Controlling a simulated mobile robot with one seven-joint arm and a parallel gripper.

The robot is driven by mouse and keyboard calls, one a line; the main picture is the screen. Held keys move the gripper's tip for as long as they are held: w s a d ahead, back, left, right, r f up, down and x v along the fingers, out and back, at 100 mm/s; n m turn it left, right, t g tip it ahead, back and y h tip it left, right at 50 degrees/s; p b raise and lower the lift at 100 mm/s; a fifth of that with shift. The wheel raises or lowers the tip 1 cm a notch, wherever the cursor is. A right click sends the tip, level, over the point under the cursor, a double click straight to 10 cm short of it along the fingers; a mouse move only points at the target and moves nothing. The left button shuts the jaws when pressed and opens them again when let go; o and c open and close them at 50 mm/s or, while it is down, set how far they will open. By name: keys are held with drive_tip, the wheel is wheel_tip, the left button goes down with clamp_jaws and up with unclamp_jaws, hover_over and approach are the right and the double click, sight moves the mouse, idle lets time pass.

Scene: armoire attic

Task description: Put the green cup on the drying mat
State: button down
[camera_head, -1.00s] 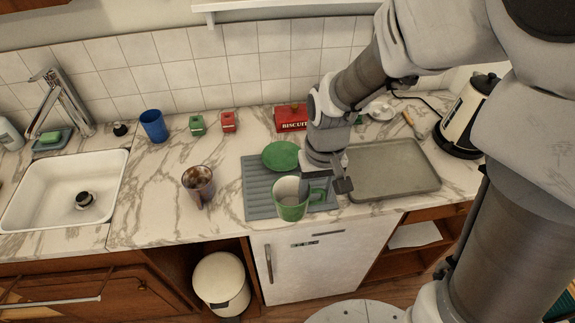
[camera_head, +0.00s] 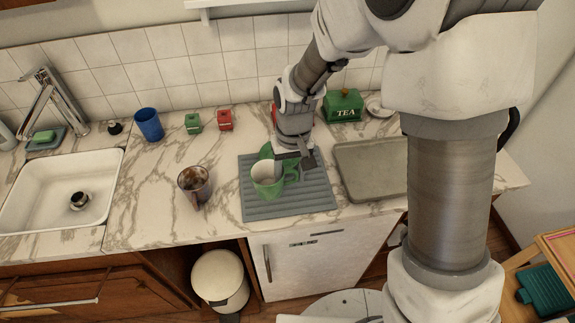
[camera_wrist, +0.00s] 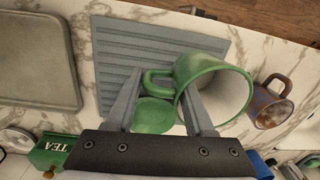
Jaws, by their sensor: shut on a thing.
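The green cup (camera_head: 262,190) is over the grey ribbed drying mat (camera_head: 312,197), about upright, with its pale inside showing. I cannot tell whether its base touches the mat. My gripper (camera_head: 292,164) is shut on the cup at its handle side. In the wrist view, the fingers of my gripper (camera_wrist: 163,88) straddle the handle side of the cup (camera_wrist: 196,66), with the mat (camera_wrist: 150,42) behind.
A brown mug (camera_head: 194,186) stands left of the mat. A grey tray (camera_head: 370,170) lies close on the right. A green TEA tin (camera_head: 343,107), a blue cup (camera_head: 149,125) and small green and red containers stand along the back. The sink (camera_head: 62,188) is far left.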

drive_tip(key=shift+w+a+f, duration=0.25)
drive_tip(key=shift+w+f, duration=0.1)
drive_tip(key=shift+w, duration=0.2)
drive_tip(key=shift+w+a+f, duration=0.25)
drive_tip(key=shift+w+f, duration=0.1)
drive_tip(key=shift+w, duration=0.2)
wheel_tip(320, 180, down, 4)
drive_tip(key=shift+f, duration=0.1)
drive_tip(key=shift+c, duration=1.3)
unclamp_jaws()
wheel_tip(320, 180, up, 11)
drive_tip(key=s+d+r+m+t, duration=0.1)
drive_tip(key=s+d+r, duration=0.2)
drive_tip(key=d+r, duration=0.3)
drive_tip(key=s+d+r+m+t, duration=0.1)
drive_tip(key=s+d+r+t, duration=0.2)
drive_tip(key=r, duration=0.5)
drive_tip(key=s+d+r+m+t, duration=0.1)
drive_tip(key=s+d+r, duration=0.3)
drive_tip(key=s+d, duration=0.4)
drive_tip(key=shift+s+d+m+t+p, duration=0.3)
drive_tip(key=shift+s+d+p, duration=0.1)
drive_tip(key=shift+s, duration=0.9)
